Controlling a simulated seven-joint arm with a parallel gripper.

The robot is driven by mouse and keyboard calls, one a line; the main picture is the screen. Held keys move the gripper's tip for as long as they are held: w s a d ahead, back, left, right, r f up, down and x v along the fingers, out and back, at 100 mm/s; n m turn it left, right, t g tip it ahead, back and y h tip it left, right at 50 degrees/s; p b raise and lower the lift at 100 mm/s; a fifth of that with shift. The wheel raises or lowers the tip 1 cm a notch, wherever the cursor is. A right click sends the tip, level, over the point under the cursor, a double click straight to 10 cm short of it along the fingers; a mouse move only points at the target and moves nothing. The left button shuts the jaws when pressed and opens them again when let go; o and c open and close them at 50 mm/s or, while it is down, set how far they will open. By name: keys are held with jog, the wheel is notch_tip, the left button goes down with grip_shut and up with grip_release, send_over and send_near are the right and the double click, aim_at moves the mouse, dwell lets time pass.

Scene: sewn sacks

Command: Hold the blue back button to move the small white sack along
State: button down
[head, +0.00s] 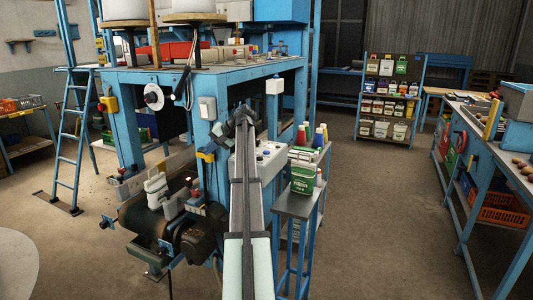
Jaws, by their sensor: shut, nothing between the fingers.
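A small white sack (155,190) stands upright on the dark conveyor belt (140,216) at the lower left. Another pale sack-like shape (176,204) is just to its right, partly in shadow.
A green-and-white container (303,172) stands on a narrow grey stand (297,204) right of my arm, with several bottles behind it. The blue machine frame (125,120) rises at the left. A workbench (500,165) lines the right side; the floor between is open.

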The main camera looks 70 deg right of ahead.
jog(key=s+d+r+h, duration=0.2)
jog(key=s+d+r, duration=0.25)
jog(key=d, duration=0.35)
jog(key=s+d+r+h, duration=0.1)
jog(key=s+d+r, duration=0.2)
jog(key=s+d, duration=0.35)
jog(key=m+h, duration=0.1)
jog(key=h, duration=0.2)
send_over(268, 152)
notch_tip(268, 152, down, 2)
jog(key=shift+d+g, duration=0.1)
jog(key=shift+g, duration=0.2)
jog(key=shift+f, duration=0.2)
jog(key=shift+f, duration=4.3)
jog(key=shift+f, duration=0.2)
jog(key=shift+f, duration=0.2)
